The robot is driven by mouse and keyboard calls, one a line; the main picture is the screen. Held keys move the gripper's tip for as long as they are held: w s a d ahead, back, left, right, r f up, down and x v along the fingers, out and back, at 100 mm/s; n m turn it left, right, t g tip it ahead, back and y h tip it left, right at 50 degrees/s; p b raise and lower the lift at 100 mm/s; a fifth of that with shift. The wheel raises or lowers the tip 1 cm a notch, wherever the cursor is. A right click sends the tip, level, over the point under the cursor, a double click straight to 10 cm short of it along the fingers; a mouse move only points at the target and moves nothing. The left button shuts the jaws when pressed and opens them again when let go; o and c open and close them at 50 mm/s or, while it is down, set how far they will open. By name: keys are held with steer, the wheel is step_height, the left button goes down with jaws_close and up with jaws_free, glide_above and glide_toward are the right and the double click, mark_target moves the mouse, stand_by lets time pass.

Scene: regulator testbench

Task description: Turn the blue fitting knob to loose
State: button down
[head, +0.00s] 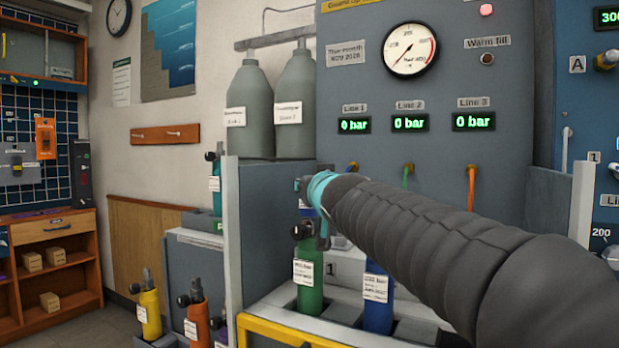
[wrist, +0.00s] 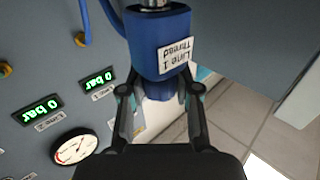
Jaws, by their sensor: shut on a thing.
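In the wrist view a blue fitting (wrist: 160,22) with a white label reading "Line 1 Thread", upside down, sits between the fingers of my gripper (wrist: 160,100). The fingers are shut on its blue lower part, one on each side. A grey metal stem shows at its top edge. In the head view my dark sleeved arm covers most of this place. The teal end of my arm (head: 321,188) is above the green cylinder, in front of the bench panel. The fitting cannot be made out there, and no loose or tight mark is readable.
A green cylinder (head: 308,270) and a blue cylinder (head: 378,298) stand in the rack below my arm. The grey panel has a round gauge (head: 409,50) and several displays reading 0 bar. A grey side wall (head: 232,250) stands left of the rack.

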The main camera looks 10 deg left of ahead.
steer(key=shift+f, duration=0.2)
steer(key=c, duration=0.8)
jaws_free()
steer(key=shift+r, duration=0.1)
steer(key=shift+s+d+r, duration=0.1)
steer(key=shift+s, duration=0.2)
steer(key=v, duration=1.1)
steer(key=shift+s+d, duration=0.1)
steer(key=shift+s, duration=0.1)
